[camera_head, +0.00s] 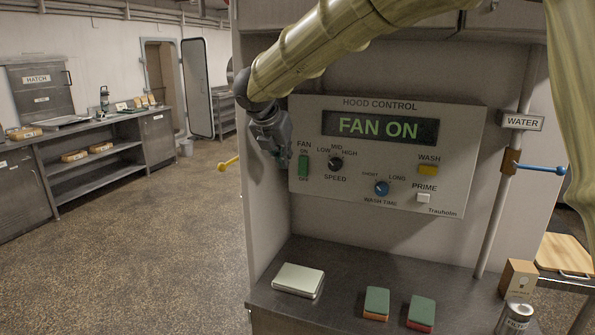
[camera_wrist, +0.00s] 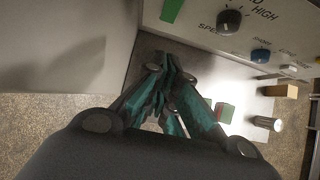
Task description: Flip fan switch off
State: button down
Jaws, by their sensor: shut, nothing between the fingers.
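The hood control panel (camera_head: 460,150) is on the wall, and its display (camera_head: 380,127) reads "FAN ON". The green fan switch (camera_head: 303,165) sits at the panel's left side, between the ON and OFF labels. In the wrist view the green switch (camera_wrist: 171,10) shows at the top edge, partly cut off. My gripper (camera_head: 283,158) is just left of the switch in the head view, close to the panel's left edge. In the wrist view my gripper (camera_wrist: 165,68) is shut and empty, with its fingertips below the switch. I cannot tell whether it touches the panel.
The speed knob (camera_head: 335,164), blue wash time knob (camera_head: 381,188), yellow wash button (camera_head: 428,170) and white prime button (camera_head: 423,197) are right of the switch. Two sponges (camera_head: 377,302) and a pale box (camera_head: 298,280) lie on the counter below. Open floor (camera_head: 180,220) is at left.

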aim_at(303, 166)
jog(key=w+d+r+p+x, duration=0.1)
jog(key=p+x, duration=0.4)
jog(key=x, duration=0.8)
jog(key=shift+w+r, duration=0.45)
jog(key=shift+w, duration=0.05)
jog(key=shift+f, duration=0.15)
